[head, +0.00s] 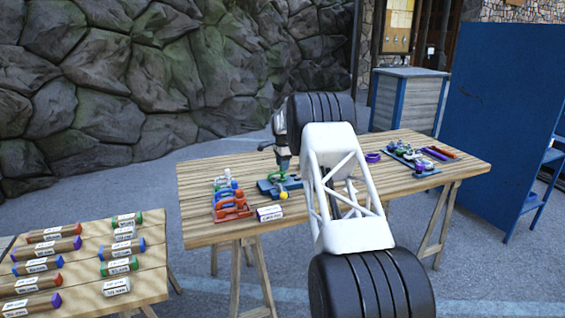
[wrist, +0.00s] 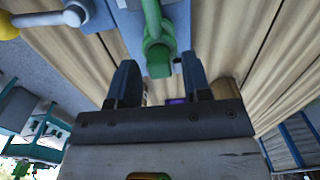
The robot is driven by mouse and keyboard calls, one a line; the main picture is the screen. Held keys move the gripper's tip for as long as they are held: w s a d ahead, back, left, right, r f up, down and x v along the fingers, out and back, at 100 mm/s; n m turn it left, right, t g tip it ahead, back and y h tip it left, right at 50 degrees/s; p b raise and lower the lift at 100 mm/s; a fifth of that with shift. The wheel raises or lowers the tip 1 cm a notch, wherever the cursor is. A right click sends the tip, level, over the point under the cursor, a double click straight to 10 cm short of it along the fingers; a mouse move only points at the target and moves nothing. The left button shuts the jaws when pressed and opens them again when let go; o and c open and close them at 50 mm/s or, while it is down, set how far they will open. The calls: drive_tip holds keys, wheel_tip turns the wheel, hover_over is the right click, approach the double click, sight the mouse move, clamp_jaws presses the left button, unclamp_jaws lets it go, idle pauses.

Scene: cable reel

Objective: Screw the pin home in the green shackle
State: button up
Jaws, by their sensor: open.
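The green shackle (wrist: 158,50) shows at the top centre of the wrist view, against a blue base (wrist: 127,30). In the head view the green shackle (head: 277,177) stands on its blue base (head: 266,188) on the wooden table, partly hidden by my arm. My gripper (wrist: 160,82) is open, with one dark finger on each side of the shackle's near end; I cannot tell whether they touch it. A small grey piece (wrist: 178,66) sits beside the shackle near the right finger. I cannot tell whether it is the pin, or how far the pin is in.
A tray of parts (head: 412,158) and a purple ring (head: 373,157) are to the right.

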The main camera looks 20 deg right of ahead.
drive_tip(key=shift+f, duration=0.5)
drive_tip(key=shift+c, duration=0.2)
clamp_jaws()
drive_tip(key=shift+m, duration=0.4)
drive_tip(key=shift+m, duration=1.9)
